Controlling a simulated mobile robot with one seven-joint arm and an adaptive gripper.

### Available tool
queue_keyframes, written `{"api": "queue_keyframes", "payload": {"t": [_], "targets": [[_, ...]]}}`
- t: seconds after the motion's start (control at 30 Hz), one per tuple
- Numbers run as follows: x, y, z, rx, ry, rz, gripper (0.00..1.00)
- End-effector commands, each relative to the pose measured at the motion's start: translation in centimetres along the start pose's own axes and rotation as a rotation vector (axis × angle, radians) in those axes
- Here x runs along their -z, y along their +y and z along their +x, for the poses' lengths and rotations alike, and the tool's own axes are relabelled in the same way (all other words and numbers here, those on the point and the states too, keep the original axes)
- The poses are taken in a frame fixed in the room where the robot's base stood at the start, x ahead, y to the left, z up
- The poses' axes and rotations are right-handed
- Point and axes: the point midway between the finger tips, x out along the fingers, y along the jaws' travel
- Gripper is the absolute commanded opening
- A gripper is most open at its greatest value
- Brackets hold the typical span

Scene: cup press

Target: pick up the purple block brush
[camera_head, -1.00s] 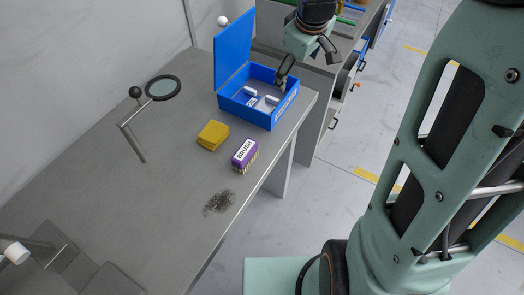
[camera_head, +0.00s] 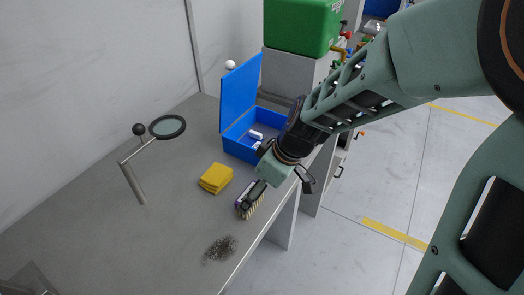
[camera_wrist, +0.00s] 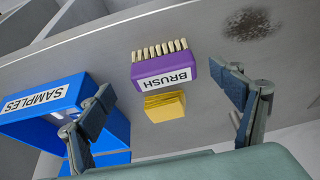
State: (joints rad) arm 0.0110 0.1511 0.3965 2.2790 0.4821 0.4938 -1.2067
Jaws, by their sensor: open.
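The purple block brush (camera_wrist: 163,68) lies on the grey table, with pale bristles along one side and a white label reading BRUSH. In the wrist view it is ahead of my gripper (camera_wrist: 165,115), between the lines of the two fingers and apart from both. The fingers are spread wide with nothing held. In the head view my gripper (camera_head: 258,187) is over the brush (camera_head: 246,207) and hides much of it; the bristles show at its right side. I cannot tell the exact height between fingers and brush.
A yellow folded cloth or sponge (camera_head: 215,178) lies close left of the brush. The open blue SAMPLES box (camera_head: 238,146) stands behind. A magnifier on a stand (camera_head: 133,183) is at left. Dark debris (camera_head: 220,248) lies in front. The table's right edge is near the brush.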

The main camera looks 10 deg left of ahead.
Motion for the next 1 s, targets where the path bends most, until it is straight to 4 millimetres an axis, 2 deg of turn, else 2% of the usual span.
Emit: {"api": "queue_keyframes", "payload": {"t": [0.13,0.43,0.77,0.83,1.0], "targets": [[0.2,-0.2,1.0,0.003,-0.001,-0.001,0.85],[0.8,-0.4,4.6,0.003,-0.001,0.001,0.85],[0.8,-0.3,5.2,0.0,0.0,0.001,0.85],[0.8,-0.3,5.2,0.0,0.0,0.001,0.81],[0.8,-0.3,5.2,0.0,0.0,0.001,0.62]]}}
